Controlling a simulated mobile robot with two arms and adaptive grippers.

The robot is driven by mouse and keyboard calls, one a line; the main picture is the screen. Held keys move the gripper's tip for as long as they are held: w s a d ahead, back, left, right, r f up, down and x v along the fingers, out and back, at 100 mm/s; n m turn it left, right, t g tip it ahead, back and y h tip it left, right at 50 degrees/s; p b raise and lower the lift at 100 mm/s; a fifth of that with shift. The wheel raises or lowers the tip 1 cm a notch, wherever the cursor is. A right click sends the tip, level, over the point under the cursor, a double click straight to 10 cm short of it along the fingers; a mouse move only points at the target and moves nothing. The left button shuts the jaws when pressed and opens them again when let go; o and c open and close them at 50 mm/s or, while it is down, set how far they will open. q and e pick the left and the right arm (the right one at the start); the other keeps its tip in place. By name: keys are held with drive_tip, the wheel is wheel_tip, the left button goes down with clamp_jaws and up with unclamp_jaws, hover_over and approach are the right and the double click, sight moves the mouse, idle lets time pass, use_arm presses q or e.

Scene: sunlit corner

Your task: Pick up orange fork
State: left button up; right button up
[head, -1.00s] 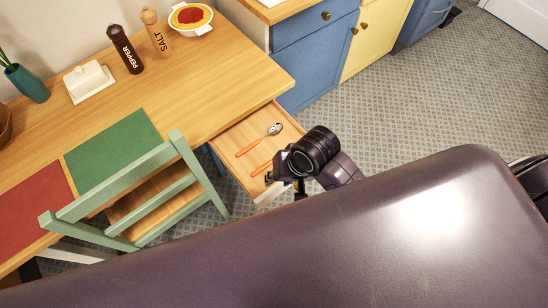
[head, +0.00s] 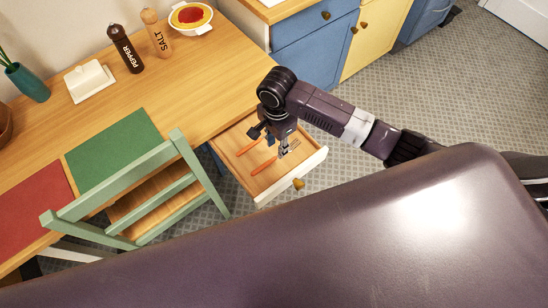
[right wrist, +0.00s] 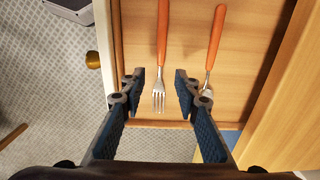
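The orange-handled fork (right wrist: 162,40) lies in the open wooden drawer (head: 226,148); its metal tines show between the fingers of my right gripper (right wrist: 160,80) in the right wrist view. The gripper is open, with a finger on each side of the tines and neither visibly touching them. In the head view, the right gripper (head: 270,141) is over the drawer and the fork's handle (head: 263,166) shows below it. An orange-handled spoon (right wrist: 215,38) lies to the right of the fork, its bowl partly hidden by the right finger. My left gripper is not in view.
The drawer front with a brass knob (head: 299,184) faces the open floor. A wooden table (head: 210,90) is above and left of the drawer. A green chair (head: 180,145) stands left of it. Blue cabinets (head: 310,60) stand behind.

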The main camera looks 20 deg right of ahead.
sight(276, 157)
drive_tip(key=shift+f, duration=2.7)
drive_tip(key=shift+a+f+p, duration=0.1)
drive_tip(key=shift+p, duration=0.35)
clamp_jaws()
